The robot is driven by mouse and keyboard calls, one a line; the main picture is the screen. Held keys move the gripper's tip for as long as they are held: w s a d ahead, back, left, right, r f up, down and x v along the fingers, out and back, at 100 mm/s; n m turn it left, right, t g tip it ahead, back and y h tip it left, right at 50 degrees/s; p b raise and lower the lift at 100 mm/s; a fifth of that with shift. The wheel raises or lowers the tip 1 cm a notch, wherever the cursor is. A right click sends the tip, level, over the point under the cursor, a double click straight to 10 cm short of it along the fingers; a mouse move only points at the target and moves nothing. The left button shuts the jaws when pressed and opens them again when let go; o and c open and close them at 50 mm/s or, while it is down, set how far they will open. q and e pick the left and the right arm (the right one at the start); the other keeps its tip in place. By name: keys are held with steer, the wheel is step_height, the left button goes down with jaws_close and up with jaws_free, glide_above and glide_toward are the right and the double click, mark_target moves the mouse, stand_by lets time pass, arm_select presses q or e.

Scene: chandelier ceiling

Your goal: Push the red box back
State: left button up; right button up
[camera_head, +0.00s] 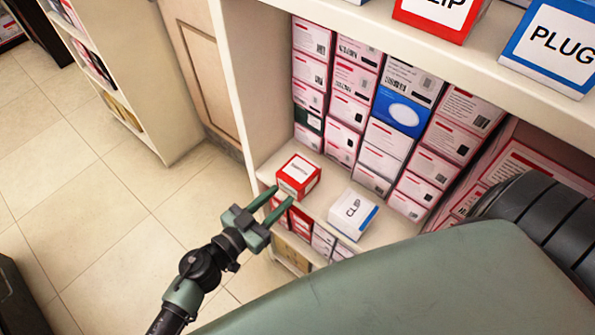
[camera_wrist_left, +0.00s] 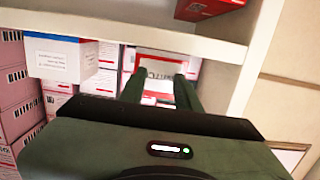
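The red box (camera_head: 298,176), with a white label on top, sits on the shelf near its left side wall in the head view. My left gripper (camera_head: 279,193) is open, its two green fingers pointing at the box's front face. Nothing is held between them. In the left wrist view, the box (camera_wrist_left: 160,65) shows between and beyond the fingers (camera_wrist_left: 160,90); whether the tips touch it I cannot tell. My right gripper is not in view.
Stacks of boxes (camera_head: 348,92) line the back, with some shelf between. An upper shelf (camera_head: 470,55) holds more boxes. The side wall (camera_head: 255,110) is close on the left.

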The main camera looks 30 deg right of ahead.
arm_select(q)
steer(key=shift+r+x, duration=0.15)
steer(key=shift+x, duration=1.2)
steer(key=shift+r+x, duration=0.15)
steer(key=shift+x, duration=1.2)
steer(key=r+p, duration=0.1)
steer(key=p, duration=0.1)
steer(key=a+r+p, duration=0.1)
steer(key=r+p, duration=0.1)
steer(key=shift+s+a, duration=0.2)
steer(key=shift+s, duration=0.05)
steer(key=p, duration=0.5)
glide_toward(287, 182)
steer(key=shift+s+a+f, duration=0.15)
steer(key=shift+s+a, duration=0.15)
steer(key=shift+a, duration=0.55)
steer(key=shift+s+a+f, duration=0.2)
steer(key=shift+s+a, duration=0.1)
steer(key=shift+a, duration=0.5)
steer(key=shift+s+a+f, duration=0.15)
steer(key=shift+s+a, duration=0.15)
steer(key=shift+a, duration=0.55)
